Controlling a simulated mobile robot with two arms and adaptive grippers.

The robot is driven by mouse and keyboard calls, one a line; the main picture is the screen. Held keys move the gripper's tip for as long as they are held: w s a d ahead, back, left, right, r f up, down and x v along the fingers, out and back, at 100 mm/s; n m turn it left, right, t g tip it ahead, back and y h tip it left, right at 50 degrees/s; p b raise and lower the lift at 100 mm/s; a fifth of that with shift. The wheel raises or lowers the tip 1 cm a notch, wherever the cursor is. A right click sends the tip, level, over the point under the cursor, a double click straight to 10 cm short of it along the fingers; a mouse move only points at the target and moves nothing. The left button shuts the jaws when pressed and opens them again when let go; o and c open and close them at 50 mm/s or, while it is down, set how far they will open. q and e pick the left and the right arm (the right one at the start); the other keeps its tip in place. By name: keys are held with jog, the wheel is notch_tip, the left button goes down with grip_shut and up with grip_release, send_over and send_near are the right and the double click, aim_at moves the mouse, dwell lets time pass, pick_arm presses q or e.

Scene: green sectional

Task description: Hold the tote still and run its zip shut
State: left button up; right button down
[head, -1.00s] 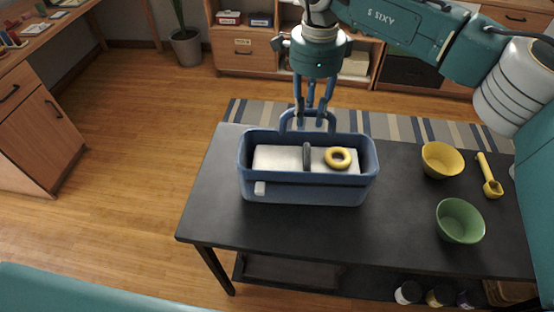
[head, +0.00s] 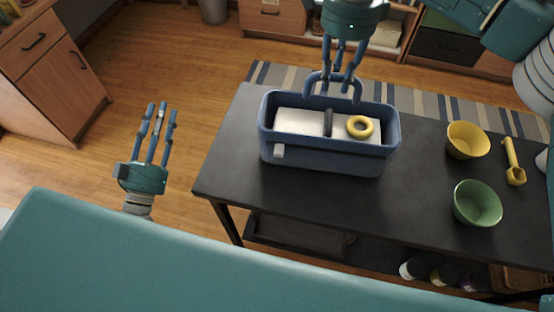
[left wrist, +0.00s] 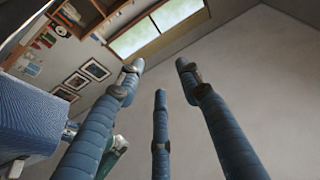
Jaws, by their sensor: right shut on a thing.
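The blue tote (head: 322,158) stands upright on the dark table, its top open. White contents (head: 299,121), a dark upright band (head: 328,122) and a yellow ring (head: 360,126) show inside. A small white tab (head: 279,151), perhaps the zip pull, sits at the front left near the rim. My right gripper (head: 342,93) reaches down from behind and is shut on the tote's far loop handle (head: 311,86). My left gripper (head: 160,112) is open and empty, left of the table and apart from the tote. In the left wrist view its three fingers (left wrist: 160,92) are spread; a blue woven surface, likely the tote (left wrist: 28,118), shows at left.
A yellow bowl (head: 467,141), a green bowl (head: 477,204) and a yellow scoop (head: 513,163) stand on the table (head: 425,205) right of the tote. The table top left of the tote is bare. Jars (head: 414,268) sit on the shelf below.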

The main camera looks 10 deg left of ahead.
pick_arm(q)
jog(key=s+d+r+n+t+y, duration=0.2)
jog(key=s+r+n, duration=0.25)
jog(key=r, duration=0.45)
jog(key=m+g+h, duration=0.2)
jog(key=m+g, duration=0.2)
jog(key=g, duration=0.2)
send_near(279, 156)
jog(key=w, duration=0.8)
jog(key=shift+w+a+r, duration=0.1)
jog(key=shift+w+a, duration=0.05)
jog(key=shift+a, duration=0.2)
grip_shut()
jog(key=shift+d, duration=0.1)
